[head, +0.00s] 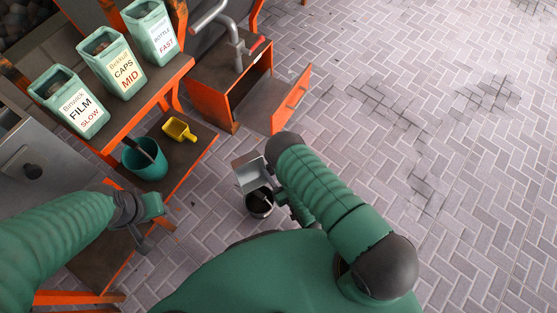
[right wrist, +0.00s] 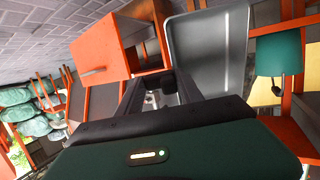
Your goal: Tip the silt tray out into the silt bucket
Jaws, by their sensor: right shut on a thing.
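The silt tray (head: 250,174), a grey metal tray, is held out in front of my right arm in the head view. It looks tilted, and its plain grey face fills the upper right of the right wrist view (right wrist: 210,60).
A teal bucket (head: 146,165) and a yellow scoop (head: 179,129) sit on a low orange-edged shelf. Labelled green bins (head: 75,105) stand above. An orange cabinet (head: 240,90) with an open door (head: 280,100) is beyond the tray. The paving on the right is clear.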

